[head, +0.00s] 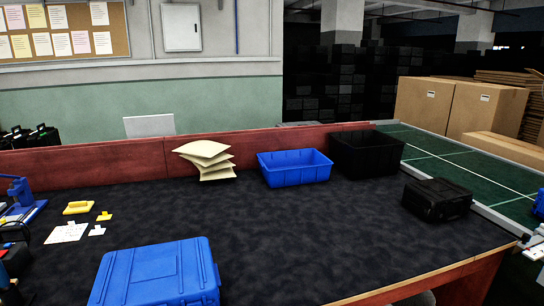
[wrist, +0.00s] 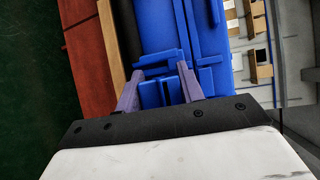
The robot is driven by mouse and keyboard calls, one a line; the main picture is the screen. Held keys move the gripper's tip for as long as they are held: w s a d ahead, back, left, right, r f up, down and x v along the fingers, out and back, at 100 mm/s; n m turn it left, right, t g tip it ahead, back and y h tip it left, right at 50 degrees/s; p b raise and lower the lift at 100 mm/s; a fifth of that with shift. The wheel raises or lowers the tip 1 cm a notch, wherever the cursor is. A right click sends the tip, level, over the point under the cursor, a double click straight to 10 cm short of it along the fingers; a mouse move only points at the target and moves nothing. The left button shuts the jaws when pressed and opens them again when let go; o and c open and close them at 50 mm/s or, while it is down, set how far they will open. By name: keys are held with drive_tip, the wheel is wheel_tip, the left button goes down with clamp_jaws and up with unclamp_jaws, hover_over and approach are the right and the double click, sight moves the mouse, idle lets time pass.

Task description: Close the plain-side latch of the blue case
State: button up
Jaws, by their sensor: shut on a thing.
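The blue case (head: 150,275) lies closed on the dark table top at the bottom left of the head view, its lower part cut off by the frame edge. In the wrist view the case (wrist: 212,45) fills the upper middle. My gripper (wrist: 161,72) has its two purple fingers on either side of a blue latch piece (wrist: 158,92) at the case's edge, and it is shut on it. Whether the latch is seated is not clear. My gripper does not show in the head view.
A blue bin (head: 295,168), a black bin (head: 366,153), a black case (head: 437,198) and stacked beige pouches (head: 207,158) stand towards the back. Yellow and white small parts (head: 78,207) lie at the left. The middle of the table is clear. A green conveyor (head: 470,165) runs at the right.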

drive_tip(key=shift+o, duration=0.2)
drive_tip(key=shift+w+d+f+g+y+b, duration=0.15)
drive_tip(key=shift+g+y+b, duration=0.15)
drive_tip(key=shift+b, duration=0.3)
drive_tip(key=shift+n, duration=0.4)
drive_tip(key=shift+c, duration=0.2)
drive_tip(key=shift+o, duration=0.2)
drive_tip(key=shift+d+n+g+y+b, duration=0.4)
drive_tip(key=shift+n+g+y+b, duration=0.2)
drive_tip(key=shift+g+y+b, duration=0.3)
drive_tip(key=shift+d+g, duration=0.1)
drive_tip(key=shift+g, duration=0.3)
drive_tip(key=shift+c, duration=0.2)
drive_tip(key=shift+o, duration=0.2)
drive_tip(key=shift+n+b, duration=0.3)
drive_tip(key=shift+w+d+n+g+y+b, duration=0.1)
drive_tip(key=shift+d+n+g+y+b, duration=0.15)
drive_tip(key=shift+g+y+b, duration=0.3)
drive_tip(key=shift+w+d+n+g+y+b, duration=0.1)
drive_tip(key=shift+d+n+g+y+b, duration=0.15)
drive_tip(key=shift+n+g, duration=0.4)
drive_tip(key=shift+w+d+n+g+y+b, duration=0.1)
drive_tip(key=shift+n+g+y+b, duration=0.15)
drive_tip(key=shift+g, duration=0.55)
